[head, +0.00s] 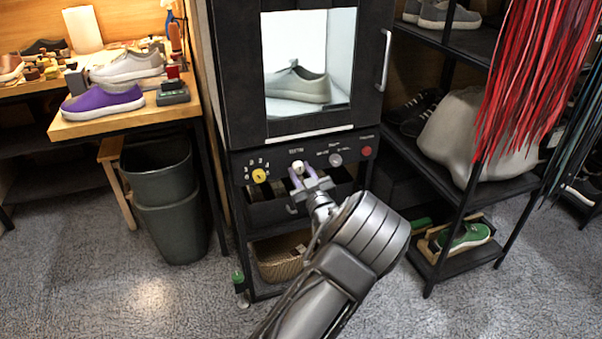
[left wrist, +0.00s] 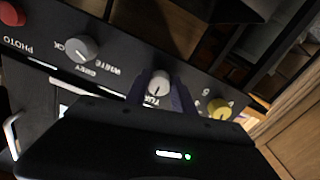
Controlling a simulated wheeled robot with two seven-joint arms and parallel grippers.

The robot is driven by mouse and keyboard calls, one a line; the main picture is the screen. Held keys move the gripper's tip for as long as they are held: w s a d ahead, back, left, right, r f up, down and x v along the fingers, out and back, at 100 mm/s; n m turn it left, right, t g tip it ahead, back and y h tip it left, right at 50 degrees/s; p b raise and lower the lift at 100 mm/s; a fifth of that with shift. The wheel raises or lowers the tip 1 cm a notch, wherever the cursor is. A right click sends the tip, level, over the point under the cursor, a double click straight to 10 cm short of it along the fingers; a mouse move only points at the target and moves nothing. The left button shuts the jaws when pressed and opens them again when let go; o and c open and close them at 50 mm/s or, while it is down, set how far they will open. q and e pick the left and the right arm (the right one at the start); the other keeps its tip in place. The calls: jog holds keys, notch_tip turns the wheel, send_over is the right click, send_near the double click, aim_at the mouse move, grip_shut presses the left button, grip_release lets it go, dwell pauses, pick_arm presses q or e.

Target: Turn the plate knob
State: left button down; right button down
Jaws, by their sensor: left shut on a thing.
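The plate knob (head: 298,167) is a small white-grey knob on the black control panel under the cabinet's window. In the left wrist view, the knob (left wrist: 158,82) sits between my two fingers, above a partly hidden label that starts "TU". My left gripper (head: 303,178) has its fingers on both sides of the knob and is shut on it. The fingers also show in the left wrist view (left wrist: 160,95). A grey-white sneaker (head: 298,85) stands inside the lit cabinet behind the glass. My right gripper is not in view.
A yellow knob (head: 259,176) is left of the held knob. A grey knob (head: 335,160) and a red button (head: 366,151) are to its right. A cabinet door handle (head: 385,60) sticks out above. A shoe shelf (head: 440,180) stands right, a bin (head: 165,210) left.

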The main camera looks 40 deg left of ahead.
pick_arm(q)
jog(key=shift+f, duration=0.1)
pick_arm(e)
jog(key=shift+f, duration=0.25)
pick_arm(q)
jog(key=shift+n+b, duration=0.9)
jog(key=shift+f+n+b, duration=0.1)
jog(key=shift+n+b, duration=0.6)
jog(key=shift+b, duration=0.05)
jog(key=n+b, duration=0.3)
jog(key=b, duration=0.1)
jog(key=shift+w+n, duration=0.1)
jog(key=shift+n, duration=0.3)
jog(key=shift+r+n+b, duration=0.2)
jog(key=shift+n+b, duration=0.45)
jog(key=shift+n, duration=0.15)
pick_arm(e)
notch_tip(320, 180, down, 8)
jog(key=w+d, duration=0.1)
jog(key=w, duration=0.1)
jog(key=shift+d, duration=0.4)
pick_arm(q)
jog(key=shift+d, duration=0.1)
jog(key=c, duration=1.1)
grip_release()
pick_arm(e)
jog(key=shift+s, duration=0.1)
pick_arm(q)
jog(key=shift+o, duration=0.2)
jog(key=shift+r, duration=0.1)
